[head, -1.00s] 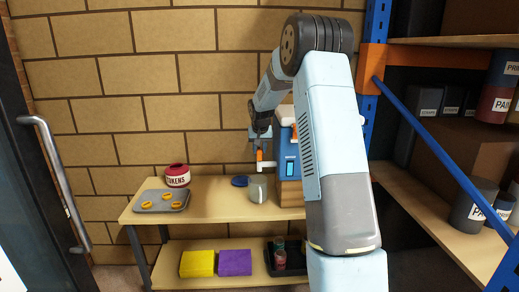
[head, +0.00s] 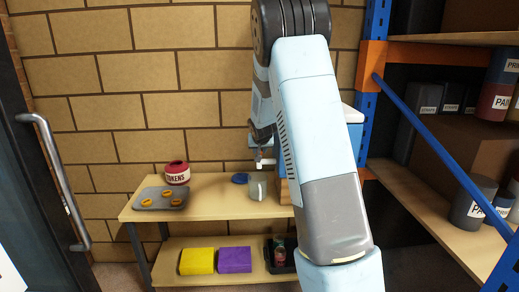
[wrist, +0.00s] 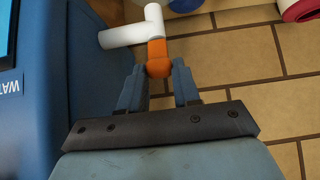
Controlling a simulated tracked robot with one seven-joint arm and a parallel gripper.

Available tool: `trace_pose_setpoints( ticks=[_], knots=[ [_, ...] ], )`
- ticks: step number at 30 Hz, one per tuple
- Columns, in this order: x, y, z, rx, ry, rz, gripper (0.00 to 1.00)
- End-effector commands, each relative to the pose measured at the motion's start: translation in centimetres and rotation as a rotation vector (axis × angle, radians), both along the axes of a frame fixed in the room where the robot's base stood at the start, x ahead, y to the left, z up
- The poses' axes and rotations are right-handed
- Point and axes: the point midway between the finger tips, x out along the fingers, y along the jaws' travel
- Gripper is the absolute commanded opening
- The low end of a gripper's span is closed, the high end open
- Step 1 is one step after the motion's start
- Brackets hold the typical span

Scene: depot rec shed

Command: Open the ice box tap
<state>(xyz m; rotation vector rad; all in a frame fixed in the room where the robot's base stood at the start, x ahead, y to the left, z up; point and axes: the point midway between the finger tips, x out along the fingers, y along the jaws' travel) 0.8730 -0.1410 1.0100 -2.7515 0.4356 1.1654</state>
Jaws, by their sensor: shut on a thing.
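The blue ice box (wrist: 62,75) fills the left of the wrist view; in the head view my arm hides most of it. Its white tap (wrist: 125,35) sticks out from its side and also shows in the head view (head: 265,163). The tap's orange lever (wrist: 157,57) lies between the fingertips of my gripper (wrist: 159,75), which is shut on it. In the head view my gripper (head: 262,150) is at the tap, partly hidden by my arm. A grey cup (head: 257,186) stands on the bench just below the tap.
On the bench (head: 225,200) are a blue disc (head: 240,179), a red tokens pot (head: 177,172) and a grey tray (head: 150,193) with orange rings. A shelf rack (head: 410,190) with paint tins stands close on the right. Yellow and purple cloths lie on the lower shelf.

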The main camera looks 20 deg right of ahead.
Motion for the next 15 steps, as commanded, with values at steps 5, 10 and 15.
trace_pose_setpoints(
  ticks=[5,10,15],
  knots=[
    [-0.5,0.5,-0.4,-0.022,-0.063,0.004,0.01],
    [-0.9,0.5,-0.7,-0.042,-0.126,0.002,0.01],
    [-1.3,0.6,-1.1,-0.064,-0.192,0.003,0.01]
  ],
)
